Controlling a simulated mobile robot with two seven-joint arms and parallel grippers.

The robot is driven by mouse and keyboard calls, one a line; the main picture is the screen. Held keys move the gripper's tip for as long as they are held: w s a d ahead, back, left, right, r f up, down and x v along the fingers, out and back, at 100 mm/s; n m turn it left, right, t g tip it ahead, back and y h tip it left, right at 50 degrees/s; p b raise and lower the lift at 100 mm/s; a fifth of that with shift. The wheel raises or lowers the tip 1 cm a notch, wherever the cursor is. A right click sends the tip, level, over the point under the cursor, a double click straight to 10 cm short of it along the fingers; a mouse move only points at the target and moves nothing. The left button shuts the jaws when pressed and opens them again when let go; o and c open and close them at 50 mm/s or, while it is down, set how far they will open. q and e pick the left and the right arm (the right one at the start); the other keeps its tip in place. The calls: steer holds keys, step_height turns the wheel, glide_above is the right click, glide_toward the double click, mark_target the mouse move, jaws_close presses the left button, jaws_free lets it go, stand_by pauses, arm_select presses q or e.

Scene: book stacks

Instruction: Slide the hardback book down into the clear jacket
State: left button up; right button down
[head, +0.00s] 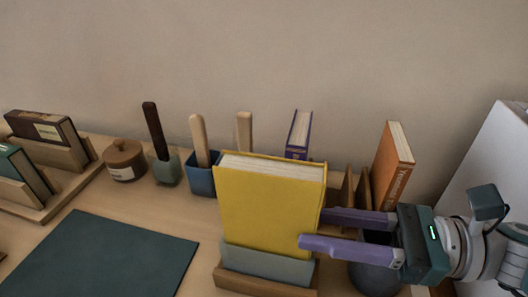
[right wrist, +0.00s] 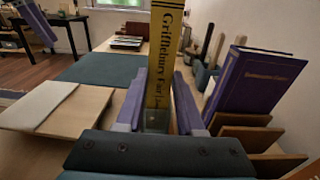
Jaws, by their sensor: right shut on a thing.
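The yellow hardback book (head: 270,205) stands upright at the middle front of the head view, pages up. Its lower part is hidden there behind a grey-green panel (head: 265,262). In the right wrist view its lettered yellow spine (right wrist: 165,55) faces me. A clear, glassy piece, apparently the jacket (right wrist: 157,120), shows at the foot of the spine; how far the book is inside it I cannot tell. My right gripper (head: 312,228) is shut on the book from the spine side, one purple finger on each face. A purple bar, probably my left gripper (right wrist: 38,22), shows far off; its jaws are unclear.
A purple book (right wrist: 255,80) and an orange book (head: 393,160) stand in wooden holders close by. Behind are a blue cup (head: 201,180), a grey-green cup (head: 166,170) and a lidded pot (head: 124,160). A dark green mat (head: 105,260) lies clear at left.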

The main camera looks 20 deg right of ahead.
arm_select(q)
steer(key=shift+f+b, duration=0.3)
steer(key=shift+f, duration=0.1)
arm_select(e)
steer(key=shift+f, duration=0.35)
arm_select(q)
steer(key=shift+a, duration=0.1)
arm_select(e)
steer(key=shift+c, duration=2.2)
jaws_free()
arm_select(q)
steer(key=shift+r, duration=0.1)
